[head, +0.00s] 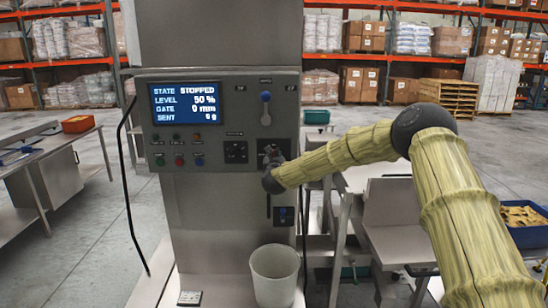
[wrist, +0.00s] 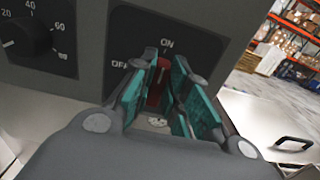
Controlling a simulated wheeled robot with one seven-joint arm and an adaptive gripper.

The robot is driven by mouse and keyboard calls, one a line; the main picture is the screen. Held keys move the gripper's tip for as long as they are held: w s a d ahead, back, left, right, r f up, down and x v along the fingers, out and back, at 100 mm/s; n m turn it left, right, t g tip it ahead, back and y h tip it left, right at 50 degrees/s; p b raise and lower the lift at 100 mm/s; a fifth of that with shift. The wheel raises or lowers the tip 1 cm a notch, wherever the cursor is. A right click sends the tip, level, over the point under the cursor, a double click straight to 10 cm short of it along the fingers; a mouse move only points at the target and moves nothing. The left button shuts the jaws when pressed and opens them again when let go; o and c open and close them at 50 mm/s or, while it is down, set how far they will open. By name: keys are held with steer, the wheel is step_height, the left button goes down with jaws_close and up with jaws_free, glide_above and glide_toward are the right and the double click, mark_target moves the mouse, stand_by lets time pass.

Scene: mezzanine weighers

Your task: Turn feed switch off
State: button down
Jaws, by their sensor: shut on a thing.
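The feed switch (wrist: 158,85) is a red handle on a dark plate marked ON above and OFF to the left. In the wrist view it stands roughly upright, pointing up towards ON. My gripper (wrist: 160,92) has its teal-padded fingers on either side of the red handle and is shut on it. In the head view my gripper (head: 270,165) is at the lower right of the grey control panel (head: 222,87) and hides most of the switch. The panel's screen (head: 184,103) reads STATE STOPPED, LEVEL 50 %, GATE 0 mm.
A dial (wrist: 38,38) is left of the switch. A blue-knobbed lever (head: 266,108) sits above it, and coloured push buttons (head: 179,160) are at the panel's lower left. A pale bucket (head: 274,275) stands below. Benches flank the machine.

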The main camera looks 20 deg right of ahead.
steer(key=shift+f+n+b, duration=0.15)
steer(key=shift+n+b, duration=0.25)
steer(key=shift+b, duration=0.5)
steer(key=n+b, duration=0.4)
steer(key=n, duration=0.1)
steer(key=a+n+b, duration=0.1)
steer(key=n+b, duration=0.4)
steer(key=n, duration=0.1)
steer(key=f+n+b, duration=0.1)
steer(key=n+b, duration=0.4)
steer(key=n, duration=0.1)
steer(key=shift+w+a+f, duration=0.1)
steer(key=shift+w+a, duration=0.1)
steer(key=c, duration=1.4)
jaws_free()
